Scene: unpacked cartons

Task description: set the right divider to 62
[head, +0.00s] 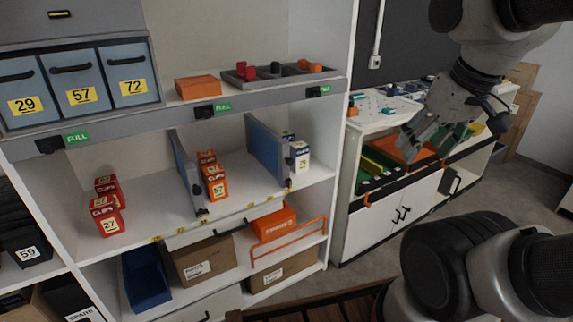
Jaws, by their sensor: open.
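The right divider (264,150) is a blue upright panel on the middle shelf (245,192). Its dark front fitting reaches the shelf's front edge. The left divider (184,168) is a similar blue panel further left. Yellow marks (251,205) run along the shelf's front edge, but their numbers are too small to read. Orange boxes (214,184) marked 57 stand between the dividers. A white box (300,157) stands just right of the right divider. My gripper (425,148) is open and apart from the dividers, at the right in front of the side counter.
Red boxes (107,214) marked 27 stand at the left of the shelf. Blue-grey bins (80,92) and a grey tray (282,76) are above. A blue bin (146,278) and cartons (203,258) are below. The counter (372,121) holds green and orange trays.

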